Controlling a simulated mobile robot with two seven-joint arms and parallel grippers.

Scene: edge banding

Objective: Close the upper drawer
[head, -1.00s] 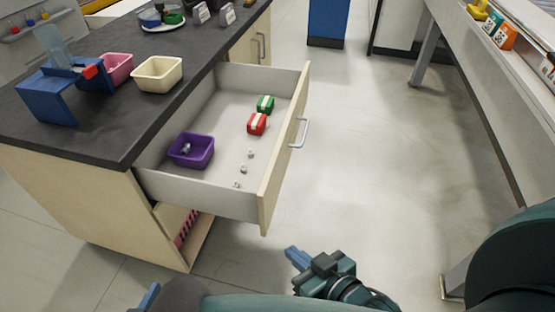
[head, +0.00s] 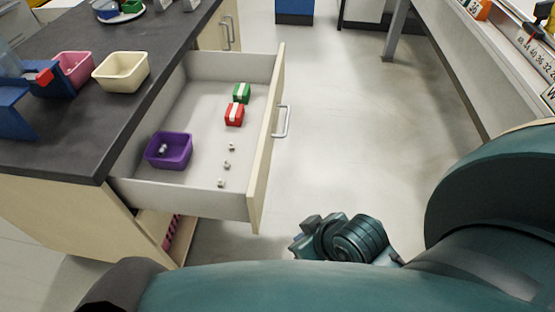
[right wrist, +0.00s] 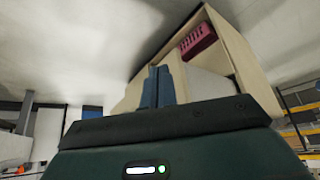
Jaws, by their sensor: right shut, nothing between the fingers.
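The upper drawer (head: 262,165) of the dark-topped cabinet stands pulled well out, with its pale wooden front and metal handle (head: 282,121) facing right. Inside are a purple bin (head: 169,150), a green block (head: 242,92), a red block (head: 234,114) and several small light pieces. My right wrist shows below and right of the drawer front in the head view, apart from it in the picture; its fingers are hidden there. In the right wrist view my right gripper (right wrist: 157,88) has its blue fingers together and empty, pointing toward the cabinet. My left gripper is not in view.
A pink bin (head: 74,68), a cream bin (head: 121,71) and a blue holder (head: 14,105) stand on the countertop (head: 85,140). A pink basket (right wrist: 197,40) sits in the lower cabinet opening. The floor right of the drawer is clear up to a long bench (head: 470,75).

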